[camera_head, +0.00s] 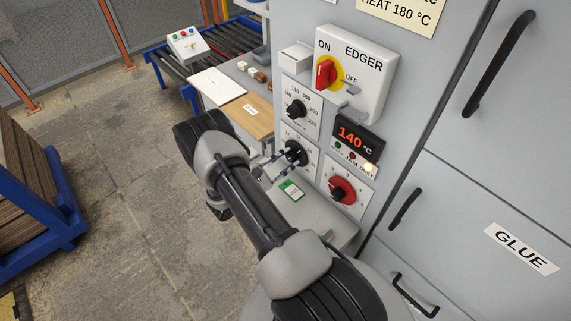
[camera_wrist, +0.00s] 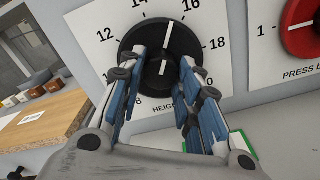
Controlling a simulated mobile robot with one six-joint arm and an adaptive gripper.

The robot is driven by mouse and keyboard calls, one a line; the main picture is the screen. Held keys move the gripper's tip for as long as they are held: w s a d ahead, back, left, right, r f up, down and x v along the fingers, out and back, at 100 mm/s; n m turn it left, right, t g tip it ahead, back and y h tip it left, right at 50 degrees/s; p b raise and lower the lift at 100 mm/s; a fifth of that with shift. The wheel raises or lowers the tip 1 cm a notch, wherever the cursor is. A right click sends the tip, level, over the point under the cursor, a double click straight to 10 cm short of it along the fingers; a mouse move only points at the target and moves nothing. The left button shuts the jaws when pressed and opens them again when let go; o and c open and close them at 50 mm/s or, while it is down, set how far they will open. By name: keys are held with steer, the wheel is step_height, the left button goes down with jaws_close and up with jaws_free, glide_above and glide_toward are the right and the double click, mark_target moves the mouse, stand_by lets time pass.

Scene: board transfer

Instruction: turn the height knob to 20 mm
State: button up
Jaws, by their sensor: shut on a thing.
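The black height knob (camera_wrist: 178,36) sits on a white dial plate on the grey machine front. The knob also shows in the head view (camera_head: 296,152). My gripper (camera_wrist: 164,62) has one finger on each side of the knob and is shut on it; its fingers also show at the dial in the head view (camera_head: 286,157). The 12, 14, 16 and 18 marks are readable.
A red knob (camera_head: 342,189) is close at the right of the height dial. A temperature knob (camera_head: 296,110) is above it, with a display (camera_head: 357,138) reading 140 °C. The edger switch (camera_head: 326,74) is higher. A wooden board (camera_head: 244,118) lies at the left.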

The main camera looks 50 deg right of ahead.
steer(key=m+b, duration=0.3)
steer(key=m, duration=0.2)
steer(key=shift+f+m, duration=0.1)
steer(key=shift+m, duration=0.2)
steer(key=m+b, duration=0.4)
steer(key=m, duration=0.1)
steer(key=m+b, duration=0.4)
steer(key=m, duration=0.1)
steer(key=shift+r+m+b, duration=0.15)
steer(key=shift+m+b, duration=0.2)
steer(key=shift+m, duration=0.9)
steer(key=shift+r+m+b, duration=0.1)
steer(key=shift+m+b, duration=0.2)
steer(key=shift+m, duration=0.95)
steer(key=o, duration=1)
steer(key=shift+o, duration=0.2)
